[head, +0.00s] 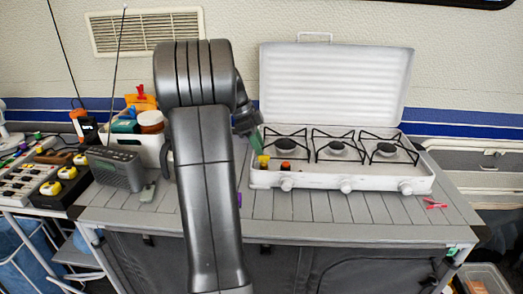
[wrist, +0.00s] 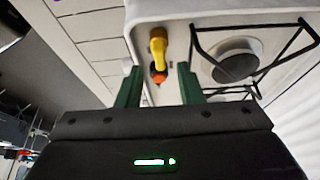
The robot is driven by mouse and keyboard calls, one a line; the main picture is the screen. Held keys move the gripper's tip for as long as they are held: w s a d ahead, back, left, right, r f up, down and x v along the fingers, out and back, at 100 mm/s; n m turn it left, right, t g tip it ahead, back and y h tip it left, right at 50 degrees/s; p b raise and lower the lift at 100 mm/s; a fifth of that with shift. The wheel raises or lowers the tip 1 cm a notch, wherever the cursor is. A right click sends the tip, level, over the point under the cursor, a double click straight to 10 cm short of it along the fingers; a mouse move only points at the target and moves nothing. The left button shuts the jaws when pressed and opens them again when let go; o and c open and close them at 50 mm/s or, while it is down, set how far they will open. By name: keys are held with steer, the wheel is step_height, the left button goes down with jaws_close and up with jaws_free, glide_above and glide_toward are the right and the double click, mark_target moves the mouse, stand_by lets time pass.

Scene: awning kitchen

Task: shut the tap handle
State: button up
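The tap handle (head: 263,161) is a small yellow lever at the left front corner of the white camping stove (head: 340,178). An orange-red part (head: 286,167) shows beside it. In the wrist view the yellow tap handle (wrist: 158,46) lies just beyond my fingertips, with the orange part (wrist: 158,76) between the finger lines. My gripper (head: 256,142) is above the stove's left end, its green fingers pointing down. In the wrist view my gripper (wrist: 159,70) has its two fingers apart, with nothing held. Whether a finger touches the tap cannot be told.
The stove's lid (head: 336,85) stands open behind three burners with black wire supports (head: 338,147). A grey radio (head: 117,168) and a white bin (head: 150,148) stand at left. Red clips (head: 434,203) lie at right. The slatted tabletop (head: 310,207) in front is clear.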

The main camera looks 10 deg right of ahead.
mark_target(264, 158)
steer(key=p+v, duration=0.1)
steer(key=v, duration=0.9)
steer(key=shift+r, duration=0.25)
steer(key=shift+f, duration=0.1)
steer(key=b+x, duration=0.1)
steer(key=x, duration=1.2)
steer(key=shift+d+f, duration=0.1)
steer(key=shift+f, duration=0.25)
steer(key=shift+r, duration=0.1)
